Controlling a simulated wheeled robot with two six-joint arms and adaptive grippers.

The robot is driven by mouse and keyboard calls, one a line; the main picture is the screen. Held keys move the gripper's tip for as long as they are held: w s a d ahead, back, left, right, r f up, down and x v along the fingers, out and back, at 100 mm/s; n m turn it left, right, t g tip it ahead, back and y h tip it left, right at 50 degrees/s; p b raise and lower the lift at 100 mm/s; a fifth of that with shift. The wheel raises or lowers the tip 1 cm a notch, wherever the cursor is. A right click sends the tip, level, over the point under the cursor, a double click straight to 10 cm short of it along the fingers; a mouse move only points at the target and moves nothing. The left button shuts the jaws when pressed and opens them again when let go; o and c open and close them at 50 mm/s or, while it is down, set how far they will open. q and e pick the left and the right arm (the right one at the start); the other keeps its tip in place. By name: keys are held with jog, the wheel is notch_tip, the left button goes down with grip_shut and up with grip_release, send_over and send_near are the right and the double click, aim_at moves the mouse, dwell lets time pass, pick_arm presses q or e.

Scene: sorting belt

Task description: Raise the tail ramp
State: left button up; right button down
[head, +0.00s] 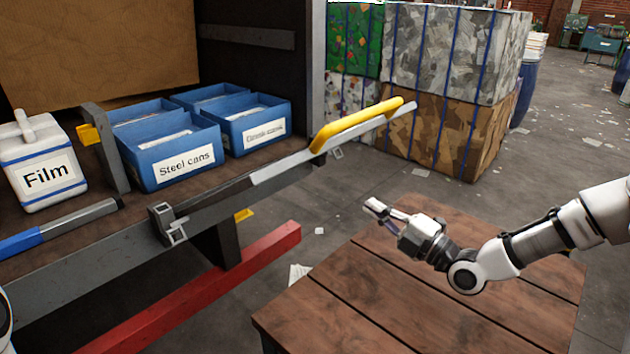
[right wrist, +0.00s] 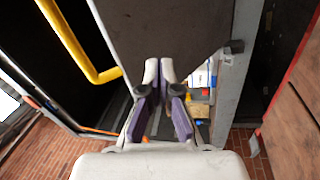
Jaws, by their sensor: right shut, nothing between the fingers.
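I cannot tell for certain which part is the tail ramp. A long grey edge piece with a yellow handle (head: 355,124) runs along the open side of the truck bed (head: 60,240), sloping up to the right. A metal latch or bracket (head: 168,224) sits on the bed's edge. My right gripper (head: 374,207) is shut and empty above the wooden planks, below and apart from the yellow handle. In the right wrist view its fingertips (right wrist: 158,68) meet in front of a dark grey panel (right wrist: 170,28); a yellow bar (right wrist: 72,42) is at left. My left gripper is out of view.
Blue bins (head: 173,155) and a white Film container (head: 42,168) stand on the bed. A brown planked platform (head: 430,300) fills the lower right. A red bar (head: 205,287) runs below the bed. Pressed bales (head: 455,60) stand behind. Grey floor lies between bed and platform.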

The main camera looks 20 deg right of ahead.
jog(key=s+a+r+n+t+y+b, duration=0.1)
jog(key=s+a+r+n+t+y, duration=0.15)
jog(key=s+r+t, duration=0.35)
pick_arm(q)
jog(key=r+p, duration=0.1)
jog(key=p, duration=0.2)
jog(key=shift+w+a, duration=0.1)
pick_arm(e)
jog(key=w+a+r+g, duration=0.2)
jog(key=w+a+r, duration=0.3)
jog(key=w, duration=0.4)
jog(key=shift+w+a+r, duration=0.2)
jog(key=shift+w+r, duration=0.05)
jog(key=shift+r, duration=0.5)
